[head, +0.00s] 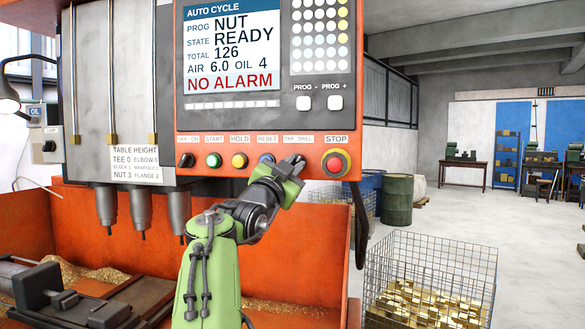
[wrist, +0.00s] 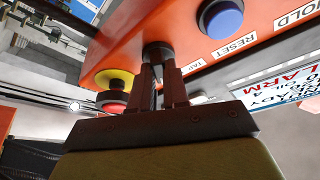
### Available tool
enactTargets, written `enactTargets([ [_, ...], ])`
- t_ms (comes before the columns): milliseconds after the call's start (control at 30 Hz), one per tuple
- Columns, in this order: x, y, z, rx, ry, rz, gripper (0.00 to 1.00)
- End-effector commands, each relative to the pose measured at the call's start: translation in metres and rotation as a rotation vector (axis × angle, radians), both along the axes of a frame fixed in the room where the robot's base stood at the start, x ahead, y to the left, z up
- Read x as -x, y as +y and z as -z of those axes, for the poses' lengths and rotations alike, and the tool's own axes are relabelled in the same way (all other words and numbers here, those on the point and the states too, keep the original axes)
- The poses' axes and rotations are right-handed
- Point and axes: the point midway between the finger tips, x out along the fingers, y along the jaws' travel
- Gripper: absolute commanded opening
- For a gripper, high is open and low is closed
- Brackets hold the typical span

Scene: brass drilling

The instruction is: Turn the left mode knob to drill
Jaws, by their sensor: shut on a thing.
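The mode knob (wrist: 157,51) sits on the orange panel under the TAP DRILL label, between the blue RESET button (head: 266,159) and the red STOP button (head: 336,163). My gripper (head: 293,166) is at this knob and hides it in the head view. In the wrist view my gripper's two dark fingers (wrist: 160,78) are shut on the grey knob, one finger on each side. The word TAP shows beside it; DRILL is hidden there. The knob's pointing direction cannot be made out.
The STOP button's yellow collar stands close beside my gripper. The green START button (head: 213,160), yellow HOLD button (head: 239,160) and black OFF/ON knob (head: 186,160) are to the left. The screen (head: 232,50) reads NUT, READY, NO ALARM. A wire basket of brass parts (head: 430,290) stands at right.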

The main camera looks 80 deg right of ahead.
Motion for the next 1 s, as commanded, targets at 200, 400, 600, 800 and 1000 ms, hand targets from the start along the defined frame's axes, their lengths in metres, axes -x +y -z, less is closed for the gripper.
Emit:
enactTargets([
  [200, 0.000, 0.000, 0.000, -0.001, -0.003, -0.001, 0.00],
  [400, 0.000, 0.000, 0.000, -0.001, -0.002, -0.001, 0.38],
  [600, 0.000, 0.000, 0.000, 0.000, -0.002, -0.001, 0.40],
  [800, -0.003, 0.012, 0.006, 0.002, -0.002, -0.005, 0.40],
  [1000, -0.013, 0.062, 0.026, 0.000, -0.004, -0.010, 0.40],
])
